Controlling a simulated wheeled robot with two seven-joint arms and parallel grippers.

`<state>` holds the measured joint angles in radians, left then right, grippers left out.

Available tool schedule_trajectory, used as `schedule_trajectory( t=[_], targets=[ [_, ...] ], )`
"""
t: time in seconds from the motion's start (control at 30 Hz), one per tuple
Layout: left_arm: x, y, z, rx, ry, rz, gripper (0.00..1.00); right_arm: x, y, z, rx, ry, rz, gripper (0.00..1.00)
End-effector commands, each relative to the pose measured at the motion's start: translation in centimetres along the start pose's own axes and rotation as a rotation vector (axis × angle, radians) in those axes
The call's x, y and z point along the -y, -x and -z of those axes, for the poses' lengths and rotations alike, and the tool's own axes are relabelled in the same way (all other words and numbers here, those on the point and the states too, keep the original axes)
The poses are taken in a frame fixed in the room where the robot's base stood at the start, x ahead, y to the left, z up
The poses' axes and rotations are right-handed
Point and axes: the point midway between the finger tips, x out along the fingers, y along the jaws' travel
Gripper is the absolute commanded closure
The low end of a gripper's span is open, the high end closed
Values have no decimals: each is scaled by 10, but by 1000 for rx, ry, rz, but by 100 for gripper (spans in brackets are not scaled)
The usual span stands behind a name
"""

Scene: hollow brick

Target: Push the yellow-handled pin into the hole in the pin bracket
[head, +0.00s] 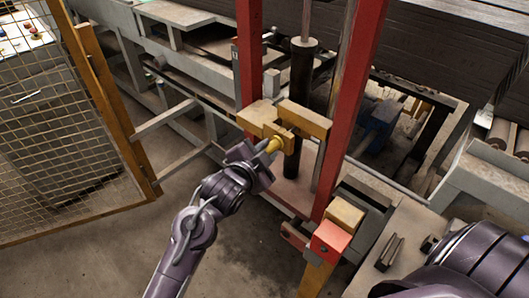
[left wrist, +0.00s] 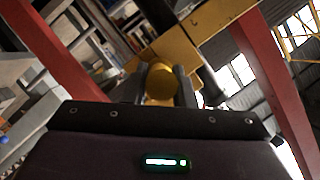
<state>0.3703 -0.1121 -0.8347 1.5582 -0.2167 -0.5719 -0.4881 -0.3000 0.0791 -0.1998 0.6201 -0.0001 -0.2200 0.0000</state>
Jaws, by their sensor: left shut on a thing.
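The yellow-handled pin (head: 273,144) is at the yellow pin bracket (head: 302,117), which is fixed between two red posts. My left gripper (head: 266,147) is shut on the handle, and its fingers sit on either side of it. In the left wrist view the round yellow end of the pin (left wrist: 160,82) shows between the two fingers (left wrist: 161,90), with the bracket (left wrist: 190,45) right behind it. The hole is hidden behind the handle, so I cannot tell how deep the pin sits. My right gripper is not in view.
Red posts (head: 360,75) flank a dark vertical cylinder (head: 299,100) behind the bracket. A yellow-framed mesh gate (head: 108,100) stands open at left. A red-ended block (head: 329,241) sits at lower right. The concrete floor (head: 100,255) at lower left is clear.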

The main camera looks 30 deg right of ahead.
Motion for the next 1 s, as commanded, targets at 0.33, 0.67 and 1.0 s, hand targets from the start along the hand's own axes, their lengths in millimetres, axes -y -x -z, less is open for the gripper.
schedule_trajectory(
  t=[0.33, 0.67, 1.0],
  targets=[
    [0, -1, 0, 0, 0, 1, 51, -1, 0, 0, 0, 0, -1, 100],
    [0, 10, -2, 1, -1, 1, 51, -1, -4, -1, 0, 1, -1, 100],
    [-1, 61, -2, 0, 0, 2, 51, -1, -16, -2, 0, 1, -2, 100]
  ],
)
